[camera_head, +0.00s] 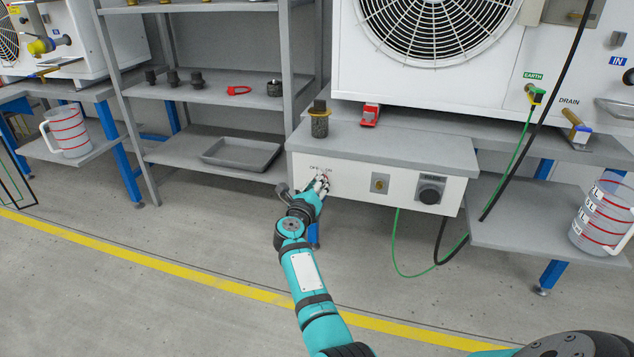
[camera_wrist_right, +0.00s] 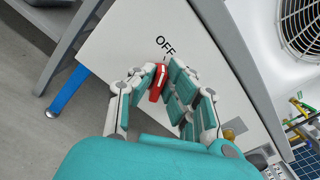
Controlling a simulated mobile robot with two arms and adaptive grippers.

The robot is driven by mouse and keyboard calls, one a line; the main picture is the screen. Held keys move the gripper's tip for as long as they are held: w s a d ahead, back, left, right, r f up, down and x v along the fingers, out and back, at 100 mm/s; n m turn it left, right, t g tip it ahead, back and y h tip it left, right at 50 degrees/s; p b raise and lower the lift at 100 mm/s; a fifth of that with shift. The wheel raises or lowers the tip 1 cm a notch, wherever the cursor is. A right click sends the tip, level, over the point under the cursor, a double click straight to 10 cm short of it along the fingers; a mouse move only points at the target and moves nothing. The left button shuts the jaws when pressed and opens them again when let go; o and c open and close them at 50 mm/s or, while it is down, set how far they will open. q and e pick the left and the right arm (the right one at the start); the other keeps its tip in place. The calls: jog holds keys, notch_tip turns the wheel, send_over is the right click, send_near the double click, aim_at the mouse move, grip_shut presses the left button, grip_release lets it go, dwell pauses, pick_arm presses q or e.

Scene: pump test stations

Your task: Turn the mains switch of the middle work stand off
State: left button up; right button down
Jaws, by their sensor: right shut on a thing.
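The middle work stand has a white front panel (camera_head: 350,183) under a grey top. The red mains switch (camera_wrist_right: 158,80) sits on that panel at the left, below the black OFF lettering (camera_wrist_right: 165,46). Its upper end lies close to the OFF mark in the right wrist view; the ON mark is hidden there by my fingers. My right gripper (camera_head: 319,187) is at the switch, its fingers shut on the red handle from both sides. In the head view the gripper mostly covers the switch. My left gripper is not in view.
A socket (camera_head: 379,183) and a black round connector (camera_head: 431,189) are further right on the panel. Green and black cables hang below it. A red object (camera_head: 370,114) and a dark fitting (camera_head: 319,120) stand on top. A grey shelf rack (camera_head: 215,92) is at left.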

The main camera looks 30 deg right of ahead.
aim_at(316, 150)
jog(key=c, duration=1.4)
grip_release()
notch_tip(316, 150, up, 9)
jog(key=shift+r, duration=0.45)
